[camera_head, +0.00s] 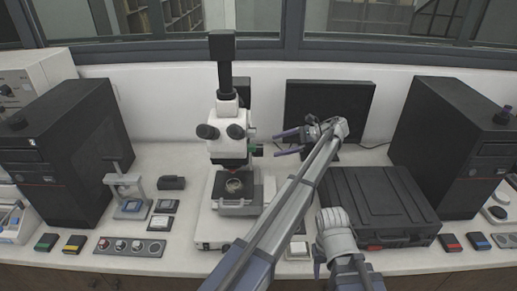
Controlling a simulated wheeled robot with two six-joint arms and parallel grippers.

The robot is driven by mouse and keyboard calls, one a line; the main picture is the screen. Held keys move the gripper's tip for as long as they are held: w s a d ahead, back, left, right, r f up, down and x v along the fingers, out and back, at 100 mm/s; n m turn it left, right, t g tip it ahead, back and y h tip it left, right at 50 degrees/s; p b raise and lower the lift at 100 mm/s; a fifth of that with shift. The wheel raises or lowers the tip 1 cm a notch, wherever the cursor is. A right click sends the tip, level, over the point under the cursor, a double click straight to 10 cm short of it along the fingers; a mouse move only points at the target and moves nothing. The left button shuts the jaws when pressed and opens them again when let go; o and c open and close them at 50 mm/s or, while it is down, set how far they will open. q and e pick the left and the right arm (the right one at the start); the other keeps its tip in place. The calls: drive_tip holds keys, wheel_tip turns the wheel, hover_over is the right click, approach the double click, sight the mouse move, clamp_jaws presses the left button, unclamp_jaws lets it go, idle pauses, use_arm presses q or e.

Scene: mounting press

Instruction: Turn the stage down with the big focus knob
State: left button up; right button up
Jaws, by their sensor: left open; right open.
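The microscope (228,135) stands upright in the middle of the bench. Its stage (238,206) sits low and carries a round sample. A small dark knob (258,151) sticks out on the right of its head; I cannot tell whether this is the big focus knob. The right side of its base is partly hidden by my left arm. My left gripper (287,143) is open and empty, right of the head, its purple fingers pointing left, apart from the dark knob. My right gripper (319,258) is low, beside my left arm, its fingers mostly hidden.
A black case (375,200) lies right of my arms. Black towers (68,145) (455,140) flank the bench, and a dark monitor (325,100) stands behind my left gripper. A small stand (128,190) and a knob panel (130,246) are left of the microscope.

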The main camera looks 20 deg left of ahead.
sight(261, 150)
use_arm(q)
drive_tip(key=shift+f, duration=0.1)
drive_tip(key=b+x, duration=0.3)
drive_tip(key=x, duration=0.4)
drive_tip(key=shift+s+a+f, duration=0.1)
drive_tip(key=shift+a, duration=0.2)
drive_tip(key=shift+c, duration=0.4)
drive_tip(key=c, duration=1.3)
